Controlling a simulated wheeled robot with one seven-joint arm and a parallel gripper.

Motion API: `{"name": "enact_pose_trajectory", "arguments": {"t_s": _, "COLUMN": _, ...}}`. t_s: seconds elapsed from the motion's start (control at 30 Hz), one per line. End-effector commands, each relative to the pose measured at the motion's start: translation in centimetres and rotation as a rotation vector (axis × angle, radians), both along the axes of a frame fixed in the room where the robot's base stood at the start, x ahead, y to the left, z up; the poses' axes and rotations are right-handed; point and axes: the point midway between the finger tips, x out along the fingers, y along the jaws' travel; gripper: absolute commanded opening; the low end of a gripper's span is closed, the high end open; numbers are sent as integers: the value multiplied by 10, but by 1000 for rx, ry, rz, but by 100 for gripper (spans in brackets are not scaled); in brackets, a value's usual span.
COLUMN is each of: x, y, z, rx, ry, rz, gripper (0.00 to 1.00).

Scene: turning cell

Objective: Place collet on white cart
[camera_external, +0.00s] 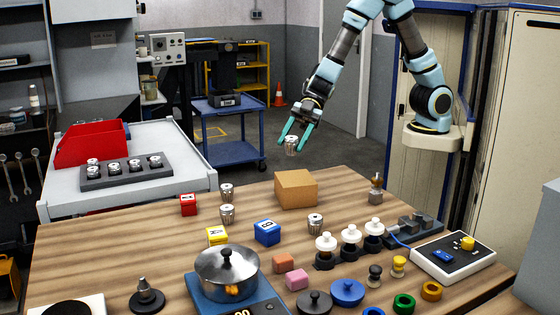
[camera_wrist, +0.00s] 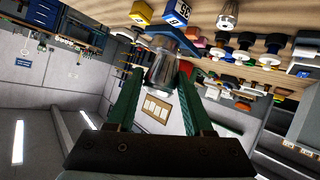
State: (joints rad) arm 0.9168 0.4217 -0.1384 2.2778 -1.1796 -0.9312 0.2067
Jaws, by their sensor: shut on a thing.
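My gripper (camera_external: 297,138) is shut on a silver collet (camera_external: 291,146), held in the air above the far edge of the wooden table. In the wrist view the collet (camera_wrist: 163,66) sits between the two green fingertips (camera_wrist: 158,85). The white cart (camera_external: 190,189) stands at the left, behind the table, well to the left of my gripper. On it a dark rack (camera_external: 100,183) holds several collets. More collets stand on the table: two near its left middle (camera_external: 227,214) and one nearer the centre (camera_external: 315,223).
A red bin (camera_external: 92,143) occupies the cart's back left. A cardboard box (camera_external: 296,189) stands on the table (camera_external: 150,240) below my gripper. Lettered blocks, a pot (camera_external: 227,272) and white-topped pieces crowd the table. A blue cart (camera_external: 231,150) stands behind. The white cart's front right surface is clear.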

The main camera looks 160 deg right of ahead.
Motion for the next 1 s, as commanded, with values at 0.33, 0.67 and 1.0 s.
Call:
{"name": "enact_pose_trajectory", "arguments": {"t_s": 0.33, "x": -20, "y": -181, "z": 2, "rx": 1, "ry": -4, "rz": -539, "gripper": 0}}
{"name": "enact_pose_trajectory", "arguments": {"t_s": 0.67, "x": -52, "y": -286, "z": 8, "rx": 2, "ry": -2, "rz": -953, "gripper": 0}}
{"name": "enact_pose_trajectory", "arguments": {"t_s": 1.0, "x": -59, "y": -332, "z": 9, "rx": 0, "ry": -2, "rz": -1178, "gripper": 0}}
